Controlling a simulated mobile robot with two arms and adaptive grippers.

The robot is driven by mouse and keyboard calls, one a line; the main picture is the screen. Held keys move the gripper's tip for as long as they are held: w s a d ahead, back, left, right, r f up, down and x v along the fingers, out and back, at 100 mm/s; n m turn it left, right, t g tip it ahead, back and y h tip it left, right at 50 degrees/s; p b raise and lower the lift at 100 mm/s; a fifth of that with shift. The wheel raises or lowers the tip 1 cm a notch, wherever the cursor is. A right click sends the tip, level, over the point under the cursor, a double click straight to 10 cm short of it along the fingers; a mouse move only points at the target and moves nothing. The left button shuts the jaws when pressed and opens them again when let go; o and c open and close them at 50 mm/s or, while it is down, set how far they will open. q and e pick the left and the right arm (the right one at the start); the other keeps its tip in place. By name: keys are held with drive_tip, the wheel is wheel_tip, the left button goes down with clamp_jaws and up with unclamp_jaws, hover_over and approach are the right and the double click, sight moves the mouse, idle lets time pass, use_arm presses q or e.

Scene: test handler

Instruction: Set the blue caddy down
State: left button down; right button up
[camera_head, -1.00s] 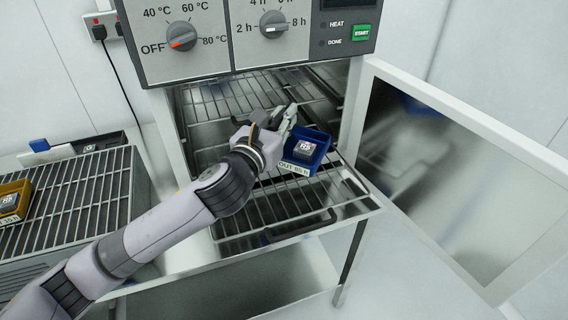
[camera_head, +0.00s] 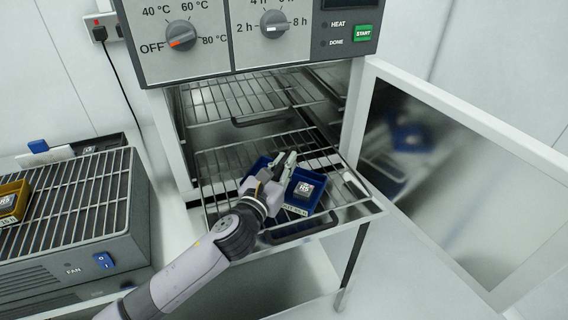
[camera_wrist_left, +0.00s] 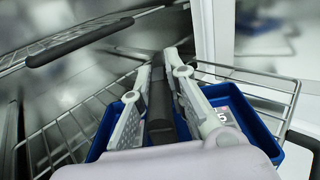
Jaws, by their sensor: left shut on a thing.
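The blue caddy (camera_head: 321,187) is over the front part of the oven's lower wire rack (camera_head: 345,209). It has a pale label on its front and a dark square part with a white marking in its right side. My left gripper (camera_head: 284,164) comes in from below and is shut on the caddy's middle. In the left wrist view, the blue caddy (camera_wrist_left: 108,125) shows on both sides of the left gripper's fingers (camera_wrist_left: 159,85), with a dark upright piece between them. I cannot tell whether the caddy touches the rack. My right gripper is not in view.
The upper wire rack (camera_head: 240,98) is above and behind. The open oven door (camera_head: 470,125) stands at the right. A control panel (camera_head: 250,40) hangs over the opening. A grilled fan unit (camera_head: 75,215) with a yellow caddy (camera_head: 22,190) is at the left.

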use_arm(q)
drive_tip(key=c, duration=1.6)
unclamp_jaws()
drive_tip(key=shift+s+a, duration=0.1)
drive_tip(key=shift+s+a+f, duration=0.1)
drive_tip(key=shift+s+a, duration=0.05)
drive_tip(key=shift+s, duration=0.2)
drive_tip(key=b+v, duration=0.1)
drive_tip(key=v, duration=1)
